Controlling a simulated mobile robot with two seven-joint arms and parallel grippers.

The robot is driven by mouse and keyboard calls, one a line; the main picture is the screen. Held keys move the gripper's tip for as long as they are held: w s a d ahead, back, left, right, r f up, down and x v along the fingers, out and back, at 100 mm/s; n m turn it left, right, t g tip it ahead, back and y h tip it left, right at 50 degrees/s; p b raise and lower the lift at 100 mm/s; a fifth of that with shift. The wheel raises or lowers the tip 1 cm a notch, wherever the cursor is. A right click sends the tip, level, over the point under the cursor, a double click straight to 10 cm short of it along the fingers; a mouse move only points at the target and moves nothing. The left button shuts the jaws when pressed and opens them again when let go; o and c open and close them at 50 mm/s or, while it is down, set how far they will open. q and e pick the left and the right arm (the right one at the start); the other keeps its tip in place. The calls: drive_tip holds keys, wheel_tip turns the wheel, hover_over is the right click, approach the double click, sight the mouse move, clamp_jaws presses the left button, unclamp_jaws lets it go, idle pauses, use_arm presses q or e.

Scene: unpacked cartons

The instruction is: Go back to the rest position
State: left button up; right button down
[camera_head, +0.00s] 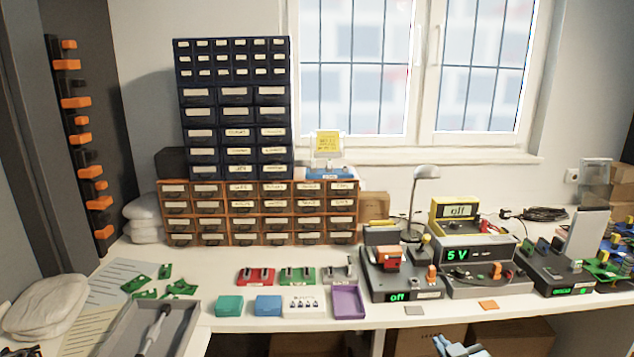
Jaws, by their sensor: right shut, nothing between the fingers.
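My right gripper (442,343) shows at the bottom edge, right of the middle, as a pale blue shape partly cut off by the frame. It is low, in front of the white worktable's (300,321) front edge, apart from the things on the table. It is shut and holds nothing. My left gripper is not in view.
Near the front edge are a grey tray (187,313) with a screwdriver-like tool (154,328), a teal box (229,306), a purple tray (348,302) and electronic devices (400,283). Drawer cabinets (235,110) stand behind. Cartons (520,338) are under the table.

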drive_tip(key=s+a+f+g+y, duration=0.1)
drive_tip(key=s+a+f, duration=0.2)
drive_tip(key=s, duration=0.6)
drive_tip(key=s+a+f+g, duration=0.1)
drive_tip(key=s+a+f, duration=0.2)
drive_tip(key=s, duration=0.6)
drive_tip(key=s+a+f+g+y, duration=0.1)
drive_tip(key=s+a+f, duration=0.3)
drive_tip(key=s, duration=0.5)
drive_tip(key=shift+s+a+m+g+y, duration=0.3)
drive_tip(key=shift+a+m+g, duration=0.15)
drive_tip(key=shift+a, duration=0.45)
